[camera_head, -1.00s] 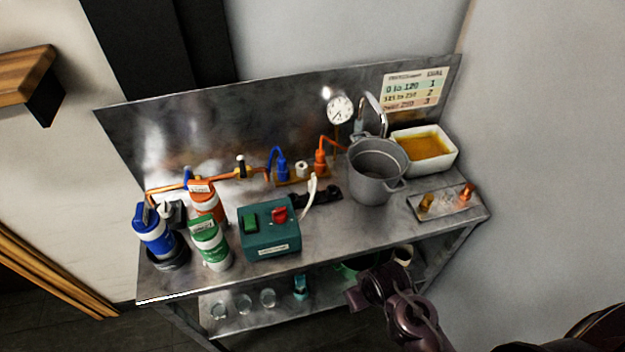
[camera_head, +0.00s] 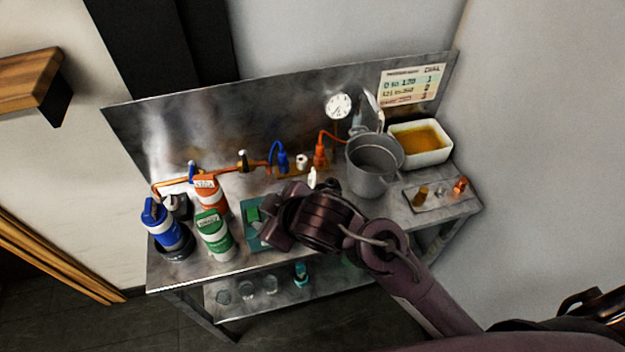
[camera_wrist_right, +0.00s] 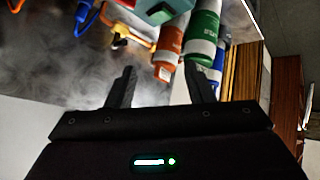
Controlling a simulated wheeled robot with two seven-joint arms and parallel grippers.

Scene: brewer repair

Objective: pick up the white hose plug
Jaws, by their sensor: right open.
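The white hose plug (camera_head: 312,176) shows as a small white upright tip in the head view, in front of the manifold; my right arm hides the hose below it. A white piece at the top edge of the wrist view is too cut off to identify. My left gripper is out of view.
Blue, orange and green bottles (camera_head: 214,236) stand at the bench's left. Behind the plug are a blue connector (camera_head: 282,162), an orange connector (camera_head: 320,156) and a white fitting (camera_head: 302,161). A grey pot (camera_head: 373,168) stands to the right, beside a white tub (camera_head: 447,157).

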